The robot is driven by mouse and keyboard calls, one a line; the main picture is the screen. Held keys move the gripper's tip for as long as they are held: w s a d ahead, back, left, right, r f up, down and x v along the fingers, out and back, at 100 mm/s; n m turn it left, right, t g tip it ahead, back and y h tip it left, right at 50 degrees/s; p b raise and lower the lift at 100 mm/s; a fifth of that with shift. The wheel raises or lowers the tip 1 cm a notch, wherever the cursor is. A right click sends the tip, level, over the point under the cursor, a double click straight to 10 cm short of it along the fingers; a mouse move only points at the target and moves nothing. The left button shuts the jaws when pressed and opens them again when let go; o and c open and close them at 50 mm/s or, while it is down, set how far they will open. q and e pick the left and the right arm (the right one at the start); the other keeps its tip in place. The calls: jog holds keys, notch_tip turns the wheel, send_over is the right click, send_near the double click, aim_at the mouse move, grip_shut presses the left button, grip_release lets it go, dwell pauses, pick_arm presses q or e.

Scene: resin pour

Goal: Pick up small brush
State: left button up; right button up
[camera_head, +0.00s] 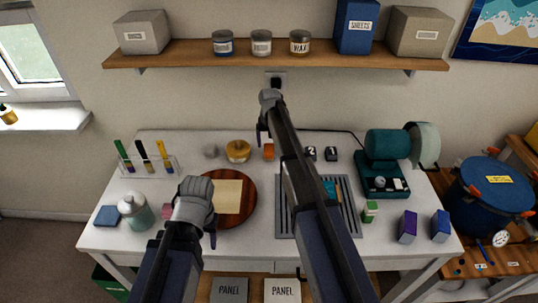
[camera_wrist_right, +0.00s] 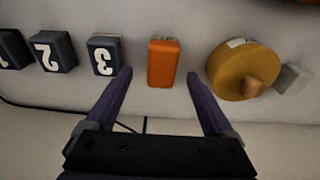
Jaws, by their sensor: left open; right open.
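A clear rack (camera_head: 152,166) at the back left of the white table holds upright slim handles: green (camera_head: 120,149), dark blue (camera_head: 141,149) and yellow (camera_head: 162,150). They look like brushes, but I cannot tell which is the small one. My right gripper (camera_head: 265,138) is open and empty near the table's back edge, right of the rack. In the right wrist view an orange block (camera_wrist_right: 163,62) shows beyond and between its fingertips (camera_wrist_right: 160,76), not held. My left gripper (camera_head: 205,236) is open over the left part of the round wooden board; its fingers are mostly hidden.
The wooden board (camera_head: 245,209) bears a pale sheet (camera_head: 229,196). A yellow round pot (camera_head: 238,151) stands left of the orange block. Numbered dark blocks (camera_wrist_right: 105,55), a slotted grey tray (camera_head: 349,213) and a green machine (camera_head: 385,165) lie rightward. A shelf (camera_head: 188,54) hangs above.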

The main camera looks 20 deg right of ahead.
aim_at(269, 148)
pick_arm(q)
notch_tip(269, 148, down, 4)
jog(key=b, duration=0.3)
jog(key=shift+f, duration=0.15)
pick_arm(e)
jog(key=f, duration=0.4)
jog(key=shift+w+f, duration=0.15)
jog(key=shift+w, duration=0.25)
grip_shut()
